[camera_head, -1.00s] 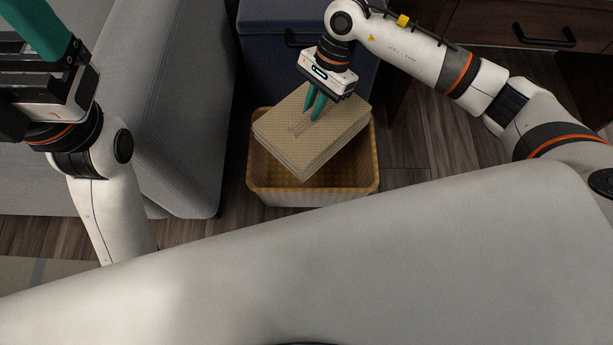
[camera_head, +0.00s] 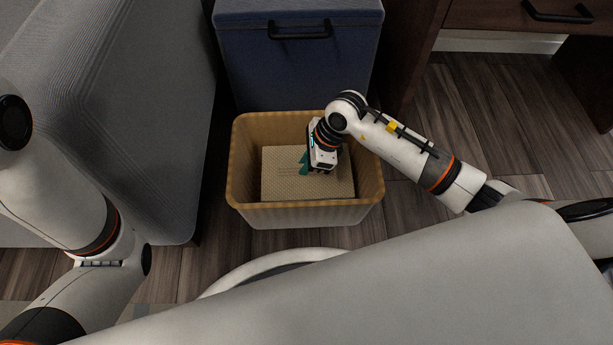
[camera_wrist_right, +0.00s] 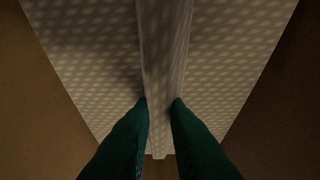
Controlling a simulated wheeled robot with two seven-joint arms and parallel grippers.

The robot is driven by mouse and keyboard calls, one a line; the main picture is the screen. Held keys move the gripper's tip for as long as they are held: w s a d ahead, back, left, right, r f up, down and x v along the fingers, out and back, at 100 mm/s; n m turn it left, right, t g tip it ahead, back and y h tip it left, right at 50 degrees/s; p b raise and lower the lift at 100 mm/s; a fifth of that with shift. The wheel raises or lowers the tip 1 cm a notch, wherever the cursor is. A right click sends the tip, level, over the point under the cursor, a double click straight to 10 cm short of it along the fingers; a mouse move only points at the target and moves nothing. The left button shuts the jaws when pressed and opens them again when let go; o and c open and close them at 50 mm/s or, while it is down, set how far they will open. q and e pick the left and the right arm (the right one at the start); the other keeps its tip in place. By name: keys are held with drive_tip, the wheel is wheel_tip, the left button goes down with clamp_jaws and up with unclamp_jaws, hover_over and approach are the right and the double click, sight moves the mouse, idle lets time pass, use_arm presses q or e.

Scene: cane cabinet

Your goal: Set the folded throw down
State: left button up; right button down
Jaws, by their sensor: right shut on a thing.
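The folded throw (camera_head: 283,181) is a flat cream, dotted block inside the yellow-tan basket (camera_head: 240,165). It lies roughly level and low between the basket walls; whether it touches the bottom is hidden. My right gripper (camera_head: 304,166) reaches down into the basket over the throw. In the right wrist view its two green fingers (camera_wrist_right: 159,101) are closed on a raised ridge of the throw (camera_wrist_right: 230,65), with brown basket walls at both sides. My left gripper is out of the head view; only part of my left arm shows at the left.
A blue box with a black handle (camera_head: 300,70) stands right behind the basket. A grey sofa (camera_head: 165,120) stands to the left. A dark wood cabinet (camera_head: 470,15) is at the upper right. Wooden floor (camera_head: 480,110) is clear to the right of the basket.

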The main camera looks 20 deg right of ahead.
wheel_tip(320, 180, down, 4)
drive_tip(key=shift+r+b, duration=0.1)
drive_tip(key=shift+b, duration=1.15)
drive_tip(key=shift+r, duration=0.15)
drive_tip(key=c, duration=1.4)
unclamp_jaws()
drive_tip(key=p+v, duration=0.7)
drive_tip(key=v, duration=0.5)
drive_tip(key=shift+p, duration=0.35)
